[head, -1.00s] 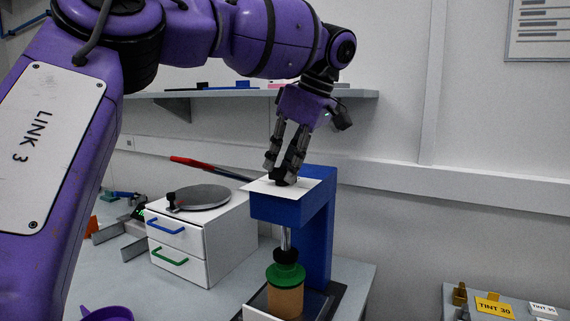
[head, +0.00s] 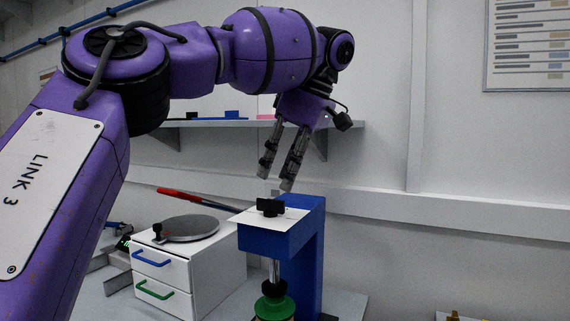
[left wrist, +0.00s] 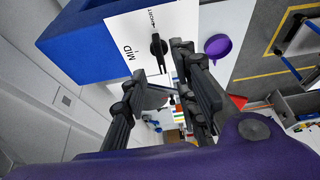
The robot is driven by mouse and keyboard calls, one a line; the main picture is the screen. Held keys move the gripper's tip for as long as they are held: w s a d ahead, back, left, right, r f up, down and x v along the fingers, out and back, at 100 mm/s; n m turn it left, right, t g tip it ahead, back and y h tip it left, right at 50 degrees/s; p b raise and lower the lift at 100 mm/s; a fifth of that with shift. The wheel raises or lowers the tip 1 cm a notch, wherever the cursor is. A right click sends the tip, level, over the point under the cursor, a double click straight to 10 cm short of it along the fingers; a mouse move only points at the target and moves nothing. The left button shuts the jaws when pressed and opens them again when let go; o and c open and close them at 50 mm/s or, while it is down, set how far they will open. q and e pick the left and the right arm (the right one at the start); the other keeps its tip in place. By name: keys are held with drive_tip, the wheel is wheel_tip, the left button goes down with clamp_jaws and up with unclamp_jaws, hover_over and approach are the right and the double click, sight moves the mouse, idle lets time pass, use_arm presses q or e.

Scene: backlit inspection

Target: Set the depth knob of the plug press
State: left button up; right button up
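The plug press (head: 312,245) is a blue frame with a white dial card (head: 245,217) on top. The black depth knob (head: 270,207) stands on that card. In the left wrist view the knob (left wrist: 157,47) is a narrow black bar, and the card reads "MID" beside it and what looks like "SHORT" past one end. I cannot tell its exact setting. My left gripper (head: 275,180) is open and empty just above the knob, fingers apart and clear of it. Below the press head, a steel rod ends above a green-topped piece (head: 275,306), cut by the picture's lower edge. My right gripper is not in view.
A white two-drawer box (head: 215,270) with a grey round plate (head: 188,228) on top stands left of the press. A wall shelf (head: 220,123) runs behind my arm. A purple funnel-like thing (left wrist: 218,45) shows in the wrist view.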

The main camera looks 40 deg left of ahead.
use_arm(q)
drive_tip(key=shift+v, duration=0.8)
